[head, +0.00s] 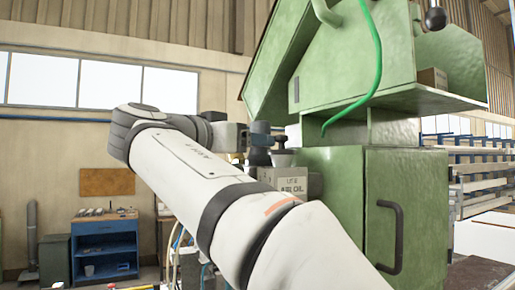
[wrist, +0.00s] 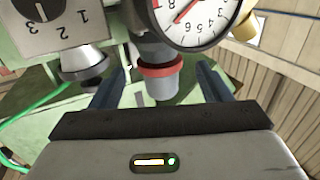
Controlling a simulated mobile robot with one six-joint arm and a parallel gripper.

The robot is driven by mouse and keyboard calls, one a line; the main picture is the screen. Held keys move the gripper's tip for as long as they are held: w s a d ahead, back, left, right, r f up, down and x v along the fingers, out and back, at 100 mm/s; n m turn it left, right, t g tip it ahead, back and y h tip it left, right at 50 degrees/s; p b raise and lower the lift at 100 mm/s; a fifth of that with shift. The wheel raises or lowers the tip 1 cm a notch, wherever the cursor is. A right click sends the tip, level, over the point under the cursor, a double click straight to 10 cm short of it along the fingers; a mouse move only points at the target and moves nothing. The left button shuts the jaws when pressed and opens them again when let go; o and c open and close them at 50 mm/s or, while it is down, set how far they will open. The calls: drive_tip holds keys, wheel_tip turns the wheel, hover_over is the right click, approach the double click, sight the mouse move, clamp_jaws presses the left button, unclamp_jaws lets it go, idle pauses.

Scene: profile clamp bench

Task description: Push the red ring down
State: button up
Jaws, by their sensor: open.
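In the wrist view the red ring (wrist: 161,70) sits around a grey cylindrical fitting (wrist: 158,88), below a round pressure gauge (wrist: 197,18) in the picture. My gripper (wrist: 165,78) is open, with one dark finger on each side of the ring and fitting. I see gaps between the fingers and the ring, and nothing is held. In the head view my white arm covers much of the middle. My gripper's dark end (head: 235,138) shows beside the green machine, but its fingertips cannot be made out. The ring is not visible there.
A dial numbered 1 to 3 (wrist: 57,20) and a silver knob (wrist: 84,62) are left of the ring in the wrist view. The green machine (head: 335,180) has a hanging green hose (head: 376,70). A blue workbench (head: 104,246) stands at the back left.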

drive_tip(key=shift+v, duration=1.75)
drive_tip(key=shift+w+d, duration=0.1)
